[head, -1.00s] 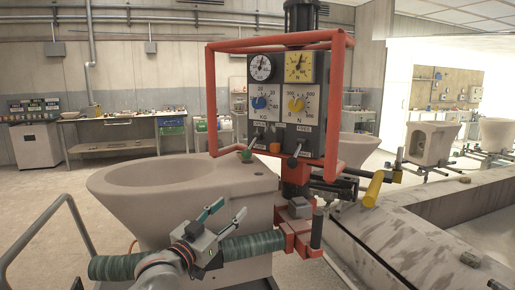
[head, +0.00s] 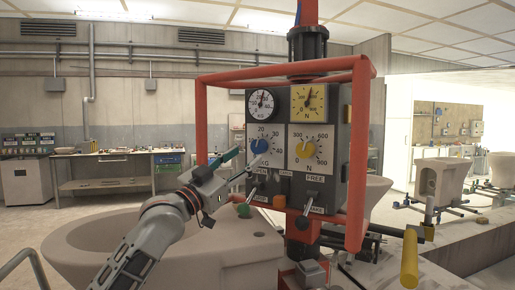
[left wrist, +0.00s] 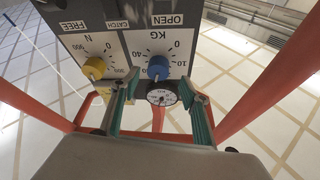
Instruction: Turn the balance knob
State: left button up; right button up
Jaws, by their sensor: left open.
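The control box (head: 343,145) has a white-and-black panel. A blue knob (head: 259,146) sits on the KG scale at left and a yellow knob (head: 304,150) on the N scale at right. My left gripper (head: 238,163) is open and empty, just left of and in front of the blue knob. In the left wrist view the panel appears upside down; the blue knob (left wrist: 158,67) lies ahead, roughly between the two green fingertips (left wrist: 158,86). I cannot tell whether they touch it. The yellow knob (left wrist: 94,68) is off to the left there. My right gripper is not in view.
A red tubular guard frame (head: 200,120) surrounds the box. A large ceramic basin (head: 85,238) stands below left. A yellow handle (head: 409,258) juts out at right.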

aim_at(256, 148)
pick_arm(q)
jog(key=shift+w+d+r, duration=0.55)
jog(key=shift+d+r, duration=0.1)
jog(key=shift+d, duration=0.15)
jog(key=shift+x, duration=1.25)
jog(key=shift+w+d+r+b, duration=0.1)
jog(key=shift+w+d+b, duration=0.25)
jog(key=shift+w, duration=0.25)
jog(key=shift+w+d+r, duration=0.15)
jog(key=shift+w, duration=0.05)
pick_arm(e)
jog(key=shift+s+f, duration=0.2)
pick_arm(q)
jog(key=shift+c, duration=0.3)
jog(key=c, duration=1)
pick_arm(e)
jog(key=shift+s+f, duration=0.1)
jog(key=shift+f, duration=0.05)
